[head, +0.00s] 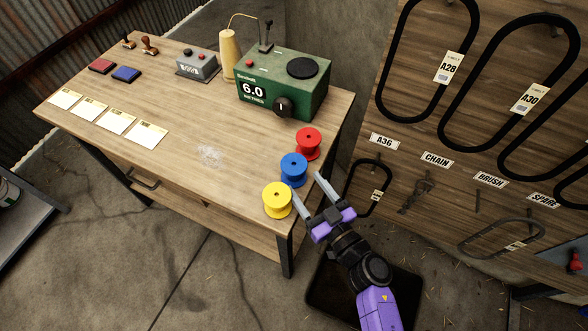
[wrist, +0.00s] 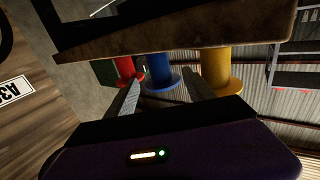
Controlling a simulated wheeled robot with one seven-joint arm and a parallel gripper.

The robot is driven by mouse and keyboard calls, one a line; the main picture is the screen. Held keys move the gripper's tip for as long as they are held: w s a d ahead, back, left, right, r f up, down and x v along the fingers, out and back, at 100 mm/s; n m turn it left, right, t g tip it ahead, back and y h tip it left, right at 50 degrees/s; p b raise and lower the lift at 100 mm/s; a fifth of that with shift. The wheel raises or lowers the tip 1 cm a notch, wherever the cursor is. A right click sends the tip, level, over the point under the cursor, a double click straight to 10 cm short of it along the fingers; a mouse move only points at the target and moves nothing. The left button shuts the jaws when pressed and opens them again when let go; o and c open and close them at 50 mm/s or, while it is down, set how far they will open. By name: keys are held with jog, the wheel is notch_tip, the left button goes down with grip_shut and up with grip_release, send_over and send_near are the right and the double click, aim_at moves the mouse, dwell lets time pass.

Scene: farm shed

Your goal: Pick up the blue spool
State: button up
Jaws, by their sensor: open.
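The blue spool (head: 294,169) stands upright near the right edge of the wooden workbench, between the red spool (head: 308,143) and the yellow spool (head: 277,200). My gripper (head: 304,182) is open and empty at that edge, its two fingers pointing at the blue spool. In the wrist view, which looks upside down, the blue spool (wrist: 158,68) shows ahead between the fingertips of my gripper (wrist: 162,80). The red spool (wrist: 125,67) and yellow spool (wrist: 215,68) lie to either side. I cannot tell whether the fingertips touch the blue spool.
The workbench (head: 190,135) also holds a green metering box (head: 283,88), a yellow thread cone (head: 228,53), paper cards (head: 115,121) and ink pads (head: 126,74). A wooden board (head: 430,200) with hanging belts stands to the right of my arm.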

aim_at(297, 180)
jog(key=x, duration=0.5)
jog(key=shift+w+a+r+b, duration=0.1)
jog(key=shift+r+b, duration=0.05)
jog(key=shift+b, duration=0.2)
grip_shut()
